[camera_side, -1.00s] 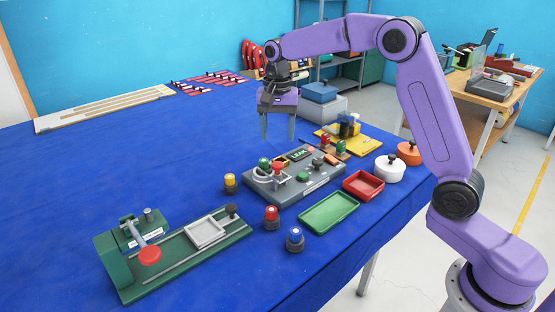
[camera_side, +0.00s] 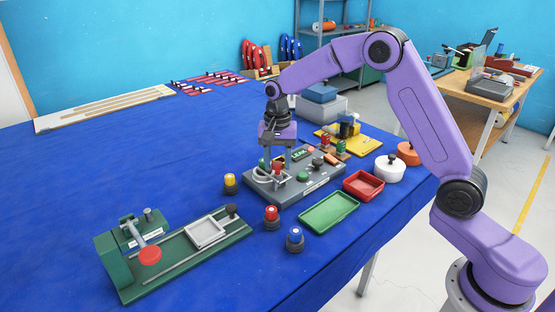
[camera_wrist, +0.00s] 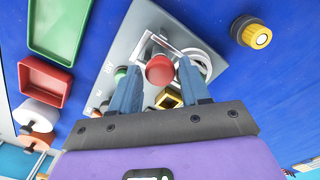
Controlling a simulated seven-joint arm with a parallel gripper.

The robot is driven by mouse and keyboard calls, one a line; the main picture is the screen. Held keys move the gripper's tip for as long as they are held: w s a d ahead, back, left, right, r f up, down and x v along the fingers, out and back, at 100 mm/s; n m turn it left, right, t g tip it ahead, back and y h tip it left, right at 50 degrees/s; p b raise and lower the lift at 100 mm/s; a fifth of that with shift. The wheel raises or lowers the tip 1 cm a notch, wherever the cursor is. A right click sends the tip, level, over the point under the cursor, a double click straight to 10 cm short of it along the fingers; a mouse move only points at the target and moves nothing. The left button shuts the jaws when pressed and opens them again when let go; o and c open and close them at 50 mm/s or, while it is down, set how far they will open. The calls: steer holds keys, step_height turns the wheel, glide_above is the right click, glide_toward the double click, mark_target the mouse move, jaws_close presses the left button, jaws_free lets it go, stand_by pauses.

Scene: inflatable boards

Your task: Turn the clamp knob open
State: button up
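The grey fixture (camera_side: 318,181) stands on the blue table and carries a red knob (camera_wrist: 160,70) beside a pale metal frame (camera_wrist: 180,43); I take this to be the clamp knob. The red knob also shows between my fingers in the side view (camera_side: 278,168). My gripper (camera_wrist: 160,68) is open, pointing down over the fixture. One finger is on each side of the red knob, with small gaps visible in the wrist view. Whether the tips reach down past the knob's top is hard to tell. A green knob is partly hidden behind a finger.
A yellow-topped knob (camera_side: 230,183), a red one (camera_side: 271,217) and a blue one (camera_side: 295,239) stand on the table nearby. Green (camera_side: 329,213) and red (camera_side: 363,185) trays lie right of the fixture. A green clamp rig (camera_side: 175,250) stands front left. The table's left middle is clear.

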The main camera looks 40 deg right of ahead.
steer(key=c, duration=0.6)
steer(key=shift+n, duration=0.3)
steer(key=n, duration=0.3)
steer(key=shift+r+n, duration=0.1)
steer(key=shift+n, duration=0.2)
steer(key=n, duration=0.4)
steer(key=shift+n, duration=0.3)
steer(key=n, duration=0.4)
steer(key=shift+n, duration=2.5)
